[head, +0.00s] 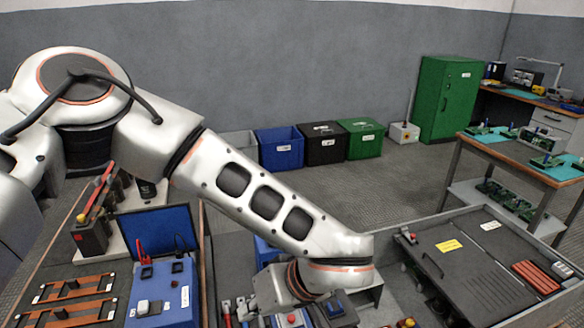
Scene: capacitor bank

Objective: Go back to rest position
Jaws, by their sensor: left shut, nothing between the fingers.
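My left arm (258,197) comes in from the left and reaches across the middle of the head view. Its wrist bends down and back at the lower centre, over the bench. My left gripper (276,292) is low there, among small tools and devices. It is shut with nothing held, and its fingertips are largely hidden. My right arm and gripper are not in view.
A blue case (164,292) with its lid open and copper bars (72,287) lie at the lower left. A grey cabinet with a flat panel (483,262) is at the right. Bins (280,147) and a green cabinet (446,98) stand behind; floor between is clear.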

